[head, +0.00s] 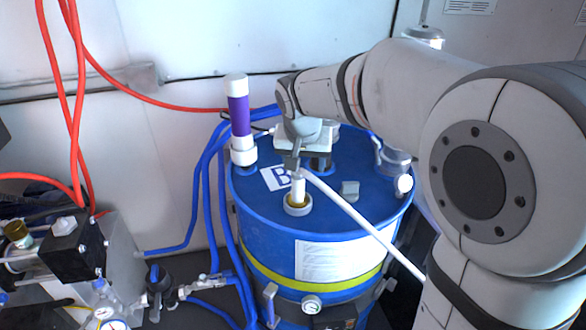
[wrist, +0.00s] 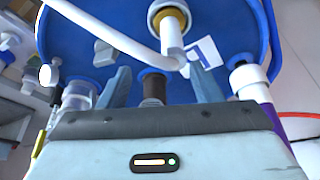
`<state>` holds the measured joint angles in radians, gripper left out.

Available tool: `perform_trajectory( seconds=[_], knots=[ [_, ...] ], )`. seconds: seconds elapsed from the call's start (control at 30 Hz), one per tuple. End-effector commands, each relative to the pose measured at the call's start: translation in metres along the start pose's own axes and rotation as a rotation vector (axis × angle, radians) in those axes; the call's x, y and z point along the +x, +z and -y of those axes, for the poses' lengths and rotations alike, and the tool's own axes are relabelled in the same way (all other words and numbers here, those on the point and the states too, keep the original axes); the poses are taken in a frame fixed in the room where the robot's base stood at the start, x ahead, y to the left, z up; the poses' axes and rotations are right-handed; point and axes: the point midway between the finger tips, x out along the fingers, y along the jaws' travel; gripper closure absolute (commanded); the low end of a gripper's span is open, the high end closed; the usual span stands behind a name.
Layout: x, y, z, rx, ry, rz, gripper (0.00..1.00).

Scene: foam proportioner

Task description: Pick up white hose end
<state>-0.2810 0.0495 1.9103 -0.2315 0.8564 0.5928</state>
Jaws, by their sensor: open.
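The white hose end (head: 298,188) is a short upright white tube standing in a yellow-ringed fitting on the blue drum lid. At its top it bends into a long white hose (head: 360,232) sloping down to the right. In the wrist view the hose end (wrist: 171,38) meets the hose at an elbow just beyond the fingertips, nearer the right finger. My gripper (head: 294,164) is right above the hose end in the head view. In the wrist view my gripper (wrist: 160,72) has its fingers spread wide and holds nothing. I cannot tell whether a finger touches the elbow.
The blue drum (head: 255,232) carries a purple and white cylinder (head: 238,112) at its left rim and a clear-and-white fitting (head: 396,168) at its right. Blue hoses (head: 207,180) run down its left side. A black pump block (head: 75,250) stands at far left.

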Motion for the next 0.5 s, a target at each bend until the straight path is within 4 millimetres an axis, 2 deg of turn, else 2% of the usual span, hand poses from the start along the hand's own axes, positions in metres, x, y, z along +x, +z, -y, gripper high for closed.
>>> perform_trajectory(
  seconds=[0.1,0.5],
  knots=[
    [0.004,-0.011,0.013,0.012,-0.001,-0.011,0.41],
    [0.051,-0.005,0.017,0.014,0.002,-0.009,0.41]
  ],
)
